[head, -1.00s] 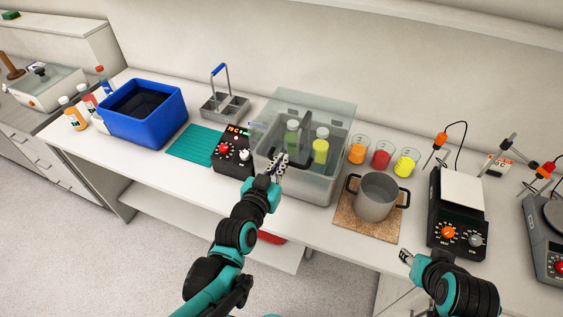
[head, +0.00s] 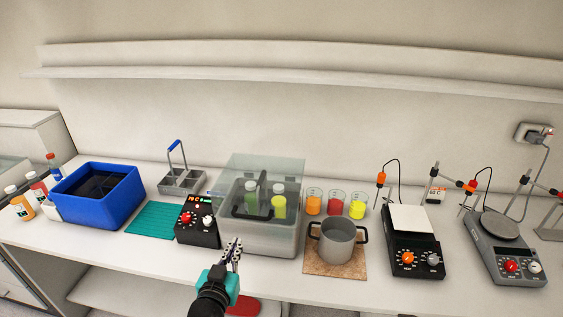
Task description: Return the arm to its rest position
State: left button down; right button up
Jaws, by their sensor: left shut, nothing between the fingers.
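My left gripper (head: 235,247) is shut and empty. It points up in front of the bench's front edge, just below and left of the clear water bath (head: 275,239). It looks apart from the bath, though the exact gap is hard to judge. The bath has a clear raised lid, and a green bottle (head: 251,200) and a yellow bottle (head: 279,207) stand inside it. Only the wrist and hand of my left arm show at the bottom of the picture. My right gripper is out of the picture.
A black control box (head: 197,225) adjoins the bath. A grey pot (head: 337,243) stands on a cork mat (head: 320,268). Beakers of orange (head: 313,205), red (head: 335,206) and yellow (head: 357,208) juice stand behind. Hotplates (head: 415,257) are at right; a blue tub (head: 97,205) is at left. The wall shelf (head: 300,74) looks empty.

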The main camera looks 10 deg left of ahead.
pick_arm(q)
jog(key=s+d+f+g+b, duration=0.1)
jog(key=s+f+g+b, duration=0.2)
jog(key=s+f+g, duration=0.6)
jog(key=s, duration=0.3)
jog(key=shift+s+d, duration=0.2)
jog(key=shift+d, duration=0.2)
